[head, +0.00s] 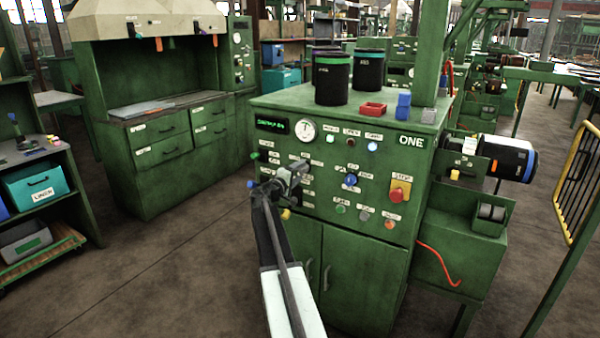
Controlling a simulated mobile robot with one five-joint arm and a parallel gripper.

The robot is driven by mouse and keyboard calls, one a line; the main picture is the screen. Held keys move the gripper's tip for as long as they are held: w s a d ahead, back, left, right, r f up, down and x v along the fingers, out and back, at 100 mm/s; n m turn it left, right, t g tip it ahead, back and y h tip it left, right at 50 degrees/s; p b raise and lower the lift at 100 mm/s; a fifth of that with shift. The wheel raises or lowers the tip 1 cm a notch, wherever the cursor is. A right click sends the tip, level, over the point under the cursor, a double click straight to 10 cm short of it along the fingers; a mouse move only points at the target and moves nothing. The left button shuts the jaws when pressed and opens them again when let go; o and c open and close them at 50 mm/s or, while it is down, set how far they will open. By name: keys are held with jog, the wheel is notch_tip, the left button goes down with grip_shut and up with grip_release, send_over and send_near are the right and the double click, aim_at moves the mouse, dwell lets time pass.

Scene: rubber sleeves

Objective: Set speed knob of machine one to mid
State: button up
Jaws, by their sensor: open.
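Machine one is a green cabinet (330,226) marked "ONE", in the middle of the head view. Its front panel has a blue knob (350,180) with small labels around it. The labels are too small to read surely, so I cannot tell whether this is the speed knob or where it points. My gripper (297,172) is open in front of the panel's left part, left of the blue knob and apart from it. It hides some controls and labels there. I see nothing held in it.
The panel also has a gauge (305,131), a lit display (272,124), a red stop button (398,191) and several lamps. A yellow barrier (577,170) is at right.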

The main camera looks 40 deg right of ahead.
jog(key=shift+w+d, duration=0.2)
jog(key=shift+d, duration=0.45)
jog(key=shift+c, duration=0.2)
grip_shut()
jog(key=shift+n, duration=0.3)
jog(key=n, duration=0.4)
jog(key=shift+n, duration=0.3)
jog(key=n, duration=0.4)
jog(key=shift+a, duration=0.1)
jog(key=shift+n, duration=0.4)
